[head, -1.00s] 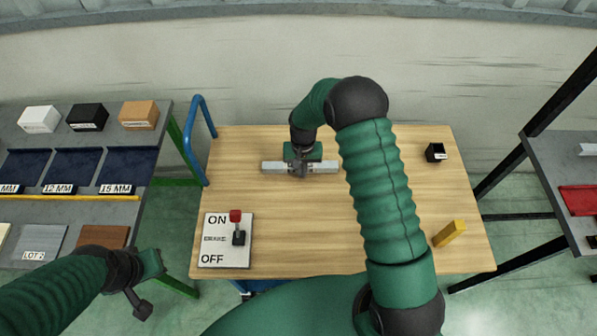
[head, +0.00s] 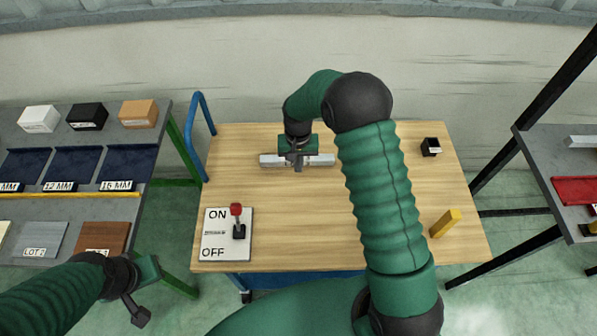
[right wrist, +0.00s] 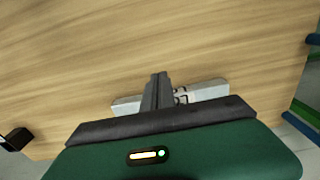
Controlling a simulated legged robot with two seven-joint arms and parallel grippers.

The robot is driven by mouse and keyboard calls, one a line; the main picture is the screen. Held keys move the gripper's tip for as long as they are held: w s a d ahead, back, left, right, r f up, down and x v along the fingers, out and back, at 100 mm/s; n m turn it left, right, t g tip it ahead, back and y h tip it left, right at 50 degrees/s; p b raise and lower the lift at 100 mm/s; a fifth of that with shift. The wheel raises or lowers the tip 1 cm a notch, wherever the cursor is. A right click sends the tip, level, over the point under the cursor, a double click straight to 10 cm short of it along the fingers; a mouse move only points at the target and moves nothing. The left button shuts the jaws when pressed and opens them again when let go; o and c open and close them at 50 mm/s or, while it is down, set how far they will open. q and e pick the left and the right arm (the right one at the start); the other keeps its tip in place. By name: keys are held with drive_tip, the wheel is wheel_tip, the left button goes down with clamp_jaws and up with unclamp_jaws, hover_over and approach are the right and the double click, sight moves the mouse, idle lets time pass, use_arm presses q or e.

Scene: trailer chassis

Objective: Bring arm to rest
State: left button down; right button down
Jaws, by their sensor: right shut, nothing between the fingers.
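My right arm reaches over the wooden table (head: 290,225). My right gripper (head: 298,169) is shut and empty, with its fingertips pointing down just in front of a light grey metal bar (head: 326,160) in the head view. In the right wrist view the closed fingers (right wrist: 159,76) overlap the middle of the bar (right wrist: 212,89), hiding part of it; I cannot tell whether they touch it. My left gripper (head: 136,312) hangs at the lower left, off the table, and its jaw opening is unclear.
A switch panel (head: 217,243) marked ON and OFF with a red-knobbed lever (head: 237,211) lies at the table's front left. A yellow block (head: 445,223) and a black box (head: 431,147) are at the right. Shelves stand on both sides; a blue rail (head: 192,135) borders the left.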

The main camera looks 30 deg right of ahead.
drive_tip(key=s+a+r+n+t, duration=0.1)
drive_tip(key=s+a+r+n, duration=0.1)
drive_tip(key=s+r, duration=0.3)
drive_tip(key=s+a+r+n+t, duration=0.1)
drive_tip(key=s+a+r+n, duration=0.2)
drive_tip(key=s, duration=0.9)
wheel_tip(320, 180, up, 3)
drive_tip(key=shift+s+a+f+t, duration=0.2)
drive_tip(key=shift+s+a+t, duration=0.05)
drive_tip(key=shift+a+t, duration=0.1)
drive_tip(key=shift+d, duration=0.1)
idle(0.8)
